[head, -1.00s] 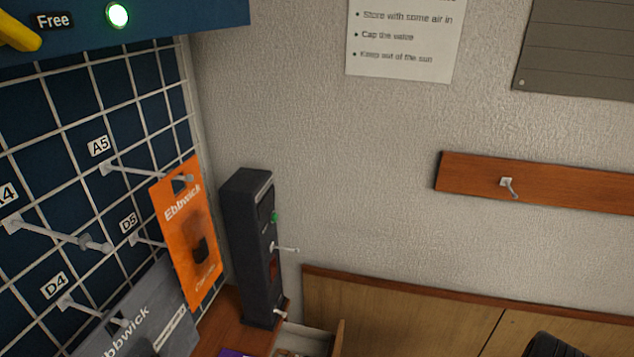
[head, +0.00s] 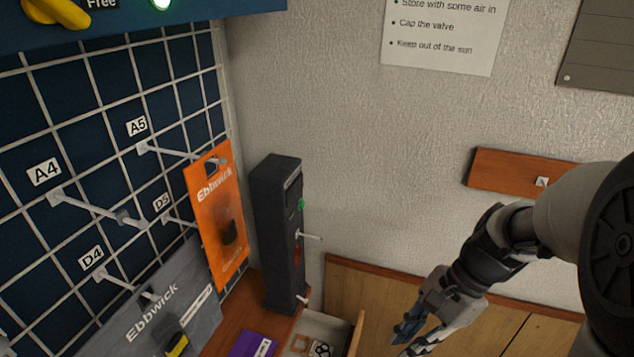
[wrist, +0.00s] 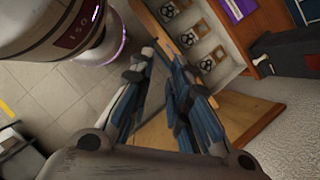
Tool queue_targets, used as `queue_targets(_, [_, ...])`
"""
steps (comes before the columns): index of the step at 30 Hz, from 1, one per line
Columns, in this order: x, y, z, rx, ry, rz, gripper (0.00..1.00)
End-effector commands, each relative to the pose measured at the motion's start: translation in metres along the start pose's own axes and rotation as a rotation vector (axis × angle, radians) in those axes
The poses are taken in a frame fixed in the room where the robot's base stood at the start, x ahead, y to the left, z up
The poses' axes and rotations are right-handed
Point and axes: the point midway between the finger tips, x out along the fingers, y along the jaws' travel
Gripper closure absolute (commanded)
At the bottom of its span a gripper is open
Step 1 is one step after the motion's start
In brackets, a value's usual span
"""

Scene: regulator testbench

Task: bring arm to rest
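My gripper (head: 404,343) is at the lower right of the head view, on the end of my arm, which comes in from the right edge. Its two blue-grey fingers point down and to the left. In the wrist view the gripper (wrist: 163,66) shows its fingers spread, with nothing held between them. It hangs in front of the wooden panelling, to the right of the open drawer, and looks apart from both.
An open drawer (head: 359,334) with small parts in it is below a dark upright device (head: 279,235). An orange Ebbwick card (head: 213,205) and a grey one (head: 150,318) hang on the grid at left. A purple item (head: 253,343) lies on the wooden top.

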Motion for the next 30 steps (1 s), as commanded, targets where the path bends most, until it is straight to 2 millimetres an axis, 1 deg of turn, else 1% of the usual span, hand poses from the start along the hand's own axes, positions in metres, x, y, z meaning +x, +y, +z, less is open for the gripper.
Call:
queue_targets(1, [-0.012, 0.005, 0.015, -0.111, 0.061, -0.006, 0.83])
queue_targets(6, [-0.038, 0.028, 0.052, -0.464, 0.248, 0.0, 0.83])
queue_targets(12, [-0.059, 0.059, 0.084, -0.863, 0.473, 0.019, 0.83])
queue_targets(15, [-0.066, 0.072, 0.093, -1.03, 0.573, 0.033, 0.83])
queue_targets(18, [-0.07, 0.081, 0.099, -1.151, 0.65, 0.046, 0.83])
queue_targets(21, [-0.072, 0.087, 0.102, -1.227, 0.699, 0.056, 0.83])
queue_targets(24, [-0.074, 0.089, 0.102, -1.259, 0.722, 0.062, 0.83])
queue_targets(30, [-0.074, 0.089, 0.102, -1.264, 0.725, 0.064, 0.83])
